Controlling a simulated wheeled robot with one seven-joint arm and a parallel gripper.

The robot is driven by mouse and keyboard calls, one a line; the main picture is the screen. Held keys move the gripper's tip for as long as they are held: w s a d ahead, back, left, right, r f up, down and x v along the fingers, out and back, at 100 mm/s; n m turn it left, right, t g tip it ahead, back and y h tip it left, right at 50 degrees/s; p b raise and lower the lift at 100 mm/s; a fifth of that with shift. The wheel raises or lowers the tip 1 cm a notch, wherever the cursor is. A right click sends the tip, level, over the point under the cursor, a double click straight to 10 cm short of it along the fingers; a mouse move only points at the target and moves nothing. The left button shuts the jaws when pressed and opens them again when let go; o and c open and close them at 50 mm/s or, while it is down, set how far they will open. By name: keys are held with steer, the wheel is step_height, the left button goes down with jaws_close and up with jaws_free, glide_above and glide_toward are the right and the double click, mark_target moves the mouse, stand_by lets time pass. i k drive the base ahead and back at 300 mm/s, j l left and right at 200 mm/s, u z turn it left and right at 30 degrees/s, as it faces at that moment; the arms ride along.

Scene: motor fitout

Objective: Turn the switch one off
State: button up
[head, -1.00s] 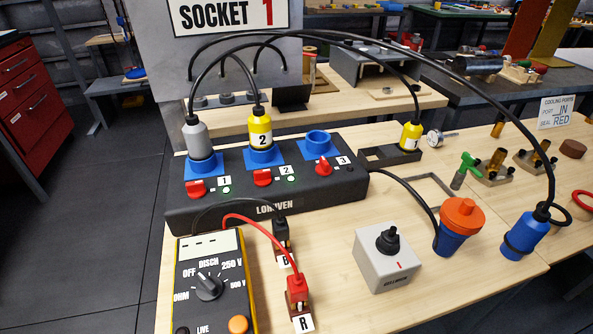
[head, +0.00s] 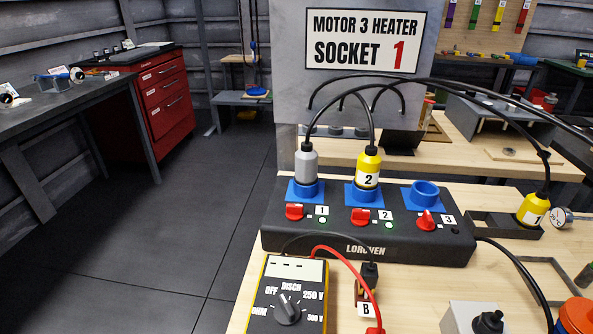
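The black LORDVEN socket box (head: 300,240) stands on the wooden bench in the head view. Switch one (head: 294,212) is a red knob beside label 1, lying about level, with a green lamp (head: 322,220) lit next to it. Above it a grey plug (head: 307,160) sits in the first blue socket. Switch two (head: 360,216) also lies about level, with a green lamp and the yellow plug 2 (head: 368,168) above it. Switch three (head: 426,220) is turned more upright, and its blue socket (head: 425,192) is empty. My gripper is not in view.
A yellow meter (head: 290,295) with a red lead and a black lead stands in front of the box. A grey switch box (head: 462,318) is at the front right. Yellow plug 1 (head: 533,208) rests at the right. Open floor (head: 150,230) lies to the left.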

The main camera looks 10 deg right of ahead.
mark_target(294, 211)
steer(key=l+u, duration=0.15)
steer(key=u, duration=0.35)
steer(key=l+u, duration=0.2)
steer(key=u, duration=0.25)
steer(key=l+u, duration=0.15)
steer(key=u, duration=0.35)
steer(key=k+l+u, duration=0.1)
steer(key=u, duration=0.4)
